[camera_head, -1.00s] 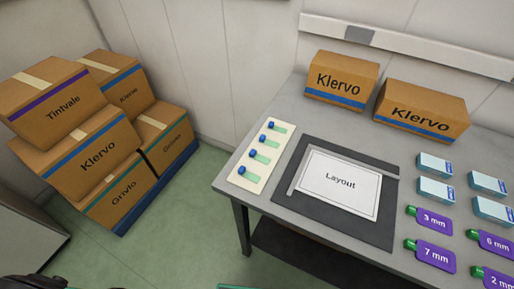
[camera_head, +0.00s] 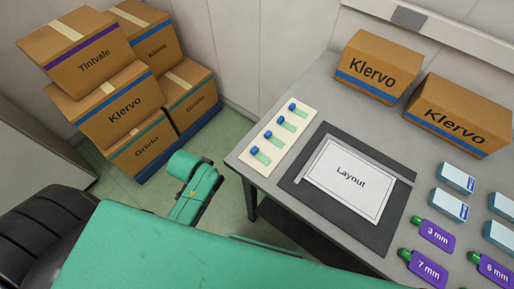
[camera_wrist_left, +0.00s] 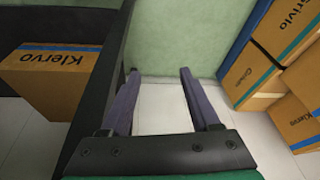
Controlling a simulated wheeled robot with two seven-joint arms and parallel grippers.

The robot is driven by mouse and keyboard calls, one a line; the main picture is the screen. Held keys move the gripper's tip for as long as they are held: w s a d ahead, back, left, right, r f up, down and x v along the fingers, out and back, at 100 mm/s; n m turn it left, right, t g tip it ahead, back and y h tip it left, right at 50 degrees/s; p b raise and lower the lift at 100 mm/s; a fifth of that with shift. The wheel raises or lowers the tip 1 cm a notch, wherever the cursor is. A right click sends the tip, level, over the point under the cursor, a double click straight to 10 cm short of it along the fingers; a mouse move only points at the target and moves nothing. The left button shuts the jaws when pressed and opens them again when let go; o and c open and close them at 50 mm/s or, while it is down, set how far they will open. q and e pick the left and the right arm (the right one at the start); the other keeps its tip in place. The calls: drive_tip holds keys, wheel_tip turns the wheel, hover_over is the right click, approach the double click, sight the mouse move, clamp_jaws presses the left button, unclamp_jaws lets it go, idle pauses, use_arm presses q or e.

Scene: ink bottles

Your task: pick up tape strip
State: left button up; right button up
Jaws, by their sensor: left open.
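Several green tape strips with blue ends lie in a row on a cream card (camera_head: 253,166) at the table's left end; one strip (camera_head: 286,124) is near its far end. The task's words do not tell me which strip is meant. My left gripper (camera_wrist_left: 160,75) is open and empty in the left wrist view, its two purple-grey fingers apart over the floor. No tape strip shows in that view. In the head view my green left arm crosses the foreground, and its gripper fingers cannot be made out. My right gripper is not in view.
The grey table (camera_head: 318,89) also holds a dark mat (camera_head: 380,229) with a Layout sheet (camera_head: 350,182), purple tags (camera_head: 434,235), small pale boxes (camera_head: 447,205) and Klervo cartons (camera_head: 372,66). Stacked cartons (camera_head: 121,105) stand left. Green floor lies between.

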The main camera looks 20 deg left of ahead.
use_arm(q)
drive_tip(key=w+d+r+t, duration=0.1)
drive_tip(key=w+r+t, duration=0.4)
drive_tip(key=r, duration=0.4)
drive_tip(key=w+d+r+t, duration=0.1)
drive_tip(key=w+r+t, duration=0.1)
drive_tip(key=w+r, duration=0.6)
drive_tip(key=w+d+r+t, duration=0.1)
drive_tip(key=w+r+t, duration=0.35)
drive_tip(key=r, duration=0.55)
drive_tip(key=d+r+m+h, duration=1.3)
drive_tip(key=d+r+h, duration=0.35)
drive_tip(key=r, duration=0.25)
drive_tip(key=s+d+m+g+h, duration=0.3)
drive_tip(key=s+d+m+g, duration=0.15)
drive_tip(key=m+g, duration=0.25)
drive_tip(key=g+y, duration=1)
drive_tip(key=y, duration=0.6)
approach(254, 148)
drive_tip(key=shift+m, duration=0.5)
drive_tip(key=p+x, duration=0.5)
drive_tip(key=x, duration=0.3)
drive_tip(key=shift+s, duration=0.15)
drive_tip(key=shift+f, duration=0.25)
drive_tip(key=c, duration=0.9)
